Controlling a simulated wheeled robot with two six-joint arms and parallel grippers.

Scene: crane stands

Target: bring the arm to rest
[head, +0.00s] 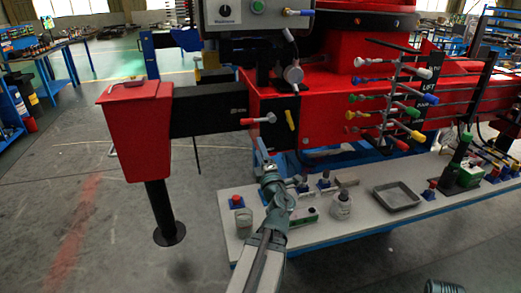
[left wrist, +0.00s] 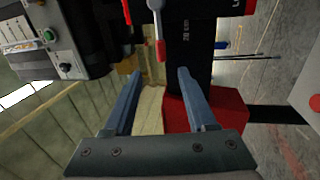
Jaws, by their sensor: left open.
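My left arm reaches up over the bench, and its gripper (head: 262,152) is just below the red-tipped lever (head: 258,120) on the crane's red housing. In the left wrist view the two fingers (left wrist: 160,78) are spread apart with nothing between them. The lever (left wrist: 157,22) shows beyond the fingertips in that view, apart from them. My right gripper is not seen.
The red crane stabilizer leg (head: 140,125) stands at left on a black foot. A white bench (head: 335,232) holds a tray (head: 396,196), bottles and small blocks. Levers with coloured knobs (head: 390,90) jut out at right. The floor at left is clear.

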